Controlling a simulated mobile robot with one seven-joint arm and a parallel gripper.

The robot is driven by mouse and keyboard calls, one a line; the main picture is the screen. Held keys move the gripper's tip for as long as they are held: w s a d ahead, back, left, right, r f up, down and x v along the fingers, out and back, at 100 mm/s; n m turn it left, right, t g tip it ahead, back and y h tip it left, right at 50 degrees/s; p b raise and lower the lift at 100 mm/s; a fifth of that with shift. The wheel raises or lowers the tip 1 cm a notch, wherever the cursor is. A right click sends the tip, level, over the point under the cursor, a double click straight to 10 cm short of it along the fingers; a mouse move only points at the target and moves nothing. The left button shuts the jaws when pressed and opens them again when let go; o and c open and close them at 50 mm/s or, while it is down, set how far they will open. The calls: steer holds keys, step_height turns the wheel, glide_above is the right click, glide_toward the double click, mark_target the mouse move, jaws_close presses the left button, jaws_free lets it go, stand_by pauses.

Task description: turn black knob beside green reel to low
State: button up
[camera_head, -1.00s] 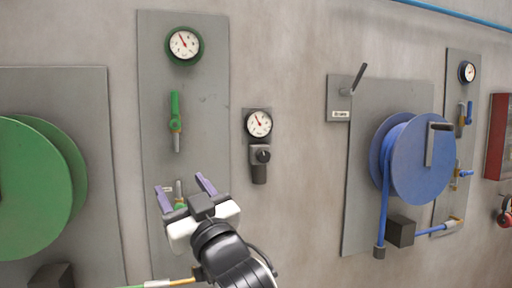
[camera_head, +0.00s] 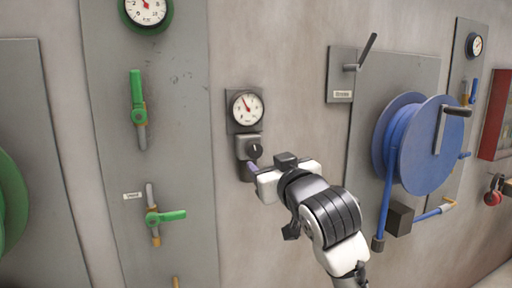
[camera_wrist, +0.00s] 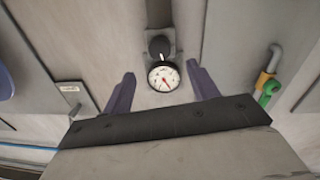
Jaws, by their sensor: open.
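The black knob (camera_head: 254,150) sits on a small grey unit on the wall, just below a white dial gauge (camera_head: 247,109). In the wrist view the knob (camera_wrist: 159,46) has a light mark on its rim towards the gauge (camera_wrist: 163,77). The green reel (camera_head: 10,203) is cut off at the left edge of the head view. My gripper (camera_head: 250,170) is close to the knob, at its lower right. In the wrist view my gripper (camera_wrist: 160,83) is open and empty, its purple fingers apart on either side of the gauge. The knob lies beyond the fingertips.
A tall grey panel left of the knob carries a green-rimmed gauge (camera_head: 146,12), an upper green valve handle (camera_head: 138,98) and a lower green valve handle (camera_head: 166,216). On the right are a lever plate (camera_head: 340,92) and a blue reel (camera_head: 428,145). Bare wall lies between.

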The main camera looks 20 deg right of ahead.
mark_target(256, 152)
steer(key=w+p, duration=0.2)
steer(key=w, duration=0.7)
steer(key=shift+w+d+p, duration=0.1)
steer(key=shift+d+p, duration=0.05)
steer(key=shift+p, duration=0.25)
steer(key=c, duration=1)
